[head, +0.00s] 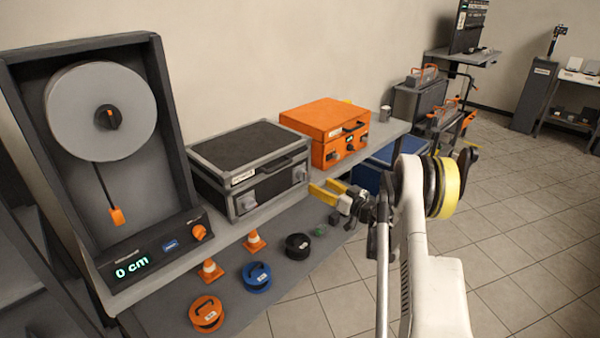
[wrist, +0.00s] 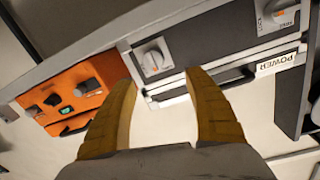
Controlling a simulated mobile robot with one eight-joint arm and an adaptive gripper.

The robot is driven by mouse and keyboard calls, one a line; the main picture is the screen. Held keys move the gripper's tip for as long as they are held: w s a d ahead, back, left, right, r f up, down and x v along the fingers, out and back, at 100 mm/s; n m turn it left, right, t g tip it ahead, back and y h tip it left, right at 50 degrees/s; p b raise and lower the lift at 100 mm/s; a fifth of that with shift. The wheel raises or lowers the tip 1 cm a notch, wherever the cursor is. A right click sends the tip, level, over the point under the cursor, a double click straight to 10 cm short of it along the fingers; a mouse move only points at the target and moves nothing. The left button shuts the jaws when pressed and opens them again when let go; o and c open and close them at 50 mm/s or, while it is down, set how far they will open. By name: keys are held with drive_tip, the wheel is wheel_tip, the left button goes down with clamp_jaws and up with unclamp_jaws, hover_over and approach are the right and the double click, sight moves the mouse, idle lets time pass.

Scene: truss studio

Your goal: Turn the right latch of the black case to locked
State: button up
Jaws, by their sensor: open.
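The black case (head: 250,150) stands closed on the bench, with grey edges and a latch near each front corner. Its right latch (head: 299,174), a pale turn knob on a grey plate, is on the side near the orange case. The wrist view, which looks turned over, shows this right latch (wrist: 153,58) just beyond the fingertips. Its lock marks are too small to read. The left latch (head: 246,204) also shows in the wrist view (wrist: 284,17). My gripper (head: 319,188) is open and empty, its yellow fingers (wrist: 159,82) apart in front of the right latch, not visibly touching it.
An orange case (head: 322,125) stands close beside the black case. A dial stand (head: 150,250) is at the left. Cones and cable reels (head: 257,277) sit on the lower shelf. Tiled floor (head: 520,230) is open at the right.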

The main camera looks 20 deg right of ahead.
sight(305, 176)
drive_tip(key=b+x, duration=0.1)
drive_tip(key=x, duration=0.2)
drive_tip(key=b+x, duration=0.1)
drive_tip(key=x, duration=0.2)
drive_tip(key=d+f+b+x, duration=0.1)
drive_tip(key=x, duration=0.2)
drive_tip(key=shift+w+a, duration=0.15)
drive_tip(key=shift+w, duration=0.25)
drive_tip(key=shift+w+a+r+b, duration=0.1)
drive_tip(key=shift+w+r+b, duration=0.05)
drive_tip(key=shift+w+b, duration=0.2)
drive_tip(key=shift+c, duration=0.6)
drive_tip(key=c, duration=1.1)
